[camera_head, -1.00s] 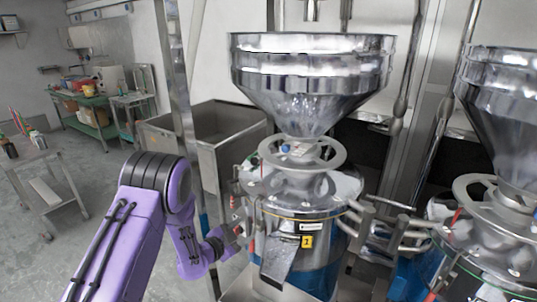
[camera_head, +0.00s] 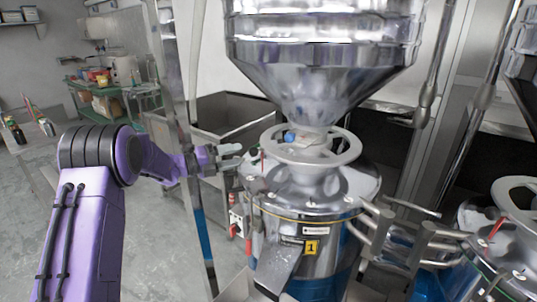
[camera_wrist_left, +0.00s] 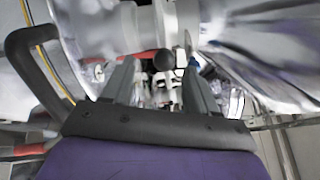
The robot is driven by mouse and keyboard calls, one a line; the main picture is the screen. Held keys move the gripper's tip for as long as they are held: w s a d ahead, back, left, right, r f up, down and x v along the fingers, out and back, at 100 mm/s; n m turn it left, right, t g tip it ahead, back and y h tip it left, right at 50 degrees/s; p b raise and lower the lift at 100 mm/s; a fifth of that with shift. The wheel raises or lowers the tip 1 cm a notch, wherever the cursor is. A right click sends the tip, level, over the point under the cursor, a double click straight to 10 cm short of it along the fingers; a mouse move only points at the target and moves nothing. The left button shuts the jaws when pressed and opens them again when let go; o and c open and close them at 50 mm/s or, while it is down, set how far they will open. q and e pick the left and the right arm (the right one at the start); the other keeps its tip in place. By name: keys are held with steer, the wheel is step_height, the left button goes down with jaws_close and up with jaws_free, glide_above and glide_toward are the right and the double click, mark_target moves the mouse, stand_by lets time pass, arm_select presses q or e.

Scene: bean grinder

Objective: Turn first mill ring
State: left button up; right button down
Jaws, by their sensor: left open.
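The first mill (camera_head: 300,215) is a shiny steel body with a yellow label reading 1, under a large steel hopper (camera_head: 322,60). Its grey spoked ring (camera_head: 345,155) lies around the neck below the hopper. My left gripper (camera_head: 236,155) is open and empty, just left of the ring, its fingers pointing right toward it. No contact with the ring shows. In the left wrist view the two open fingers (camera_wrist_left: 160,82) have a dark round knob (camera_wrist_left: 164,60) between and beyond them. My right gripper is not in view.
A second mill with a similar ring (camera_head: 520,205) stands at the right. Steel handles (camera_head: 385,230) stick out between the mills. Open floor lies at the left.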

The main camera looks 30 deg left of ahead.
mark_target(258, 152)
arm_select(q)
steer(key=p+x, duration=0.1)
steer(key=x, duration=0.2)
steer(key=p+x, duration=0.1)
steer(key=x, duration=0.3)
steer(key=p+x, duration=0.2)
steer(key=x, duration=0.1)
steer(key=shift+s+d+r, duration=0.1)
steer(key=shift+d+r, duration=0.1)
steer(key=shift+d, duration=0.3)
steer(key=shift+s+r, duration=0.1)
steer(key=shift+s, duration=0.1)
steer(key=shift+w, duration=0.1)
jaws_close()
